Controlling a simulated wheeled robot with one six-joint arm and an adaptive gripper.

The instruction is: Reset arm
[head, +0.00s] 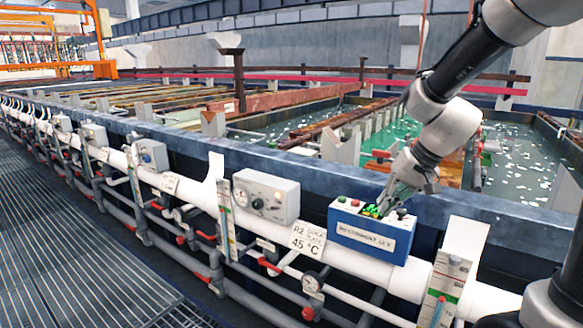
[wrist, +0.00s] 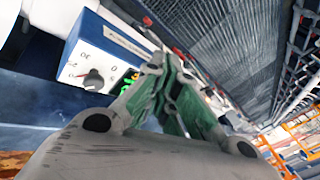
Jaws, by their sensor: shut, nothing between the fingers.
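My gripper (head: 392,203) is shut and empty in the head view, with its fingers pointing down over the top of a blue and white control box (head: 362,238). The box has a lit green display (head: 370,211), a red and a green button, and a label on its front. In the wrist view my gripper (wrist: 160,70) shows its fingers close together, and the box (wrist: 105,50) lies beyond them to the left. A black knob (wrist: 94,80) shows on the box's white face. I cannot tell whether the fingertips touch the box.
A grey gauge box (head: 266,195) sits to the left along the white pipe (head: 400,280). A flow tube (head: 440,290) stands at the right. Liquid-filled tanks (head: 525,155) lie behind the blue rim. A grated walkway (head: 70,250) is clear at the left.

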